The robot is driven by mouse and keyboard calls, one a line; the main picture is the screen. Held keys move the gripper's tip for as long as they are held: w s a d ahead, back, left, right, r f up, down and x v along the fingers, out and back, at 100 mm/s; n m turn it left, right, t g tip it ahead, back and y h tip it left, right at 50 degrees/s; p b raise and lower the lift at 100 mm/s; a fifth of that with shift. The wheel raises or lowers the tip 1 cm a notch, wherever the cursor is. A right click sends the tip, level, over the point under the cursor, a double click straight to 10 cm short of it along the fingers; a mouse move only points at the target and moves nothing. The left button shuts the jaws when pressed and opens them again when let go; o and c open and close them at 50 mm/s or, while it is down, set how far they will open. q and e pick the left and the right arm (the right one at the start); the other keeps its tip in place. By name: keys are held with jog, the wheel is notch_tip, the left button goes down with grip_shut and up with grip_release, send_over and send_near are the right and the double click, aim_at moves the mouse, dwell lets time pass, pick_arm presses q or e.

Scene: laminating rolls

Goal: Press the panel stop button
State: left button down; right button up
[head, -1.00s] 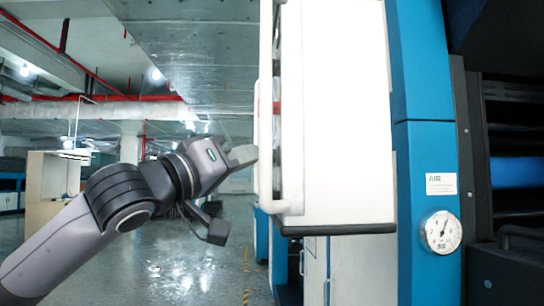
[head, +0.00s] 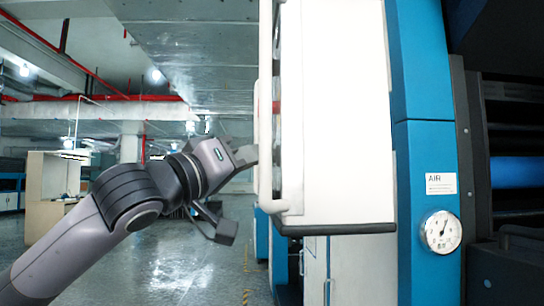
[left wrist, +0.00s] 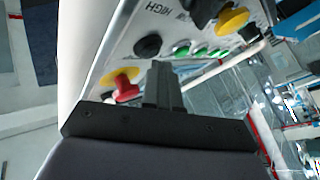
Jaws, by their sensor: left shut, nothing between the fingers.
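The control panel (left wrist: 118,52) fills the upper middle of the left wrist view, tilted. A red mushroom button (left wrist: 126,88) with a yellow collar sits on it, just left of my closed fingers. My left gripper (left wrist: 163,72) is shut and empty, its tips over the panel face near a black knob (left wrist: 147,46). Whether the tips touch the panel is unclear. In the head view my left gripper (head: 245,155) is at the left edge of the white panel housing (head: 345,110), and the buttons are hidden there. My right gripper is not in view.
Several green buttons (left wrist: 201,50) and a yellow button (left wrist: 232,20) lie further along the panel. A white rail (head: 265,120) runs down the housing's left side. A blue machine column (head: 413,160) with an air gauge (head: 441,232) stands right.

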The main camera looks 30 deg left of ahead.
pick_arm(q)
jog(key=shift+w+d, duration=0.2)
jog(key=shift+d, duration=0.15)
dwell(0.7)
jog(key=shift+a, duration=0.15)
dwell(0.3)
jog(key=shift+s+a, duration=0.45)
jog(key=shift+a, duration=0.1)
jog(key=s+a, duration=0.1)
jog(key=a, duration=0.2)
jog(key=s+a, duration=0.1)
jog(key=shift+s+a+b, duration=0.15)
jog(key=shift+s+b, duration=0.15)
jog(key=shift+b, duration=0.05)
dwell(0.8)
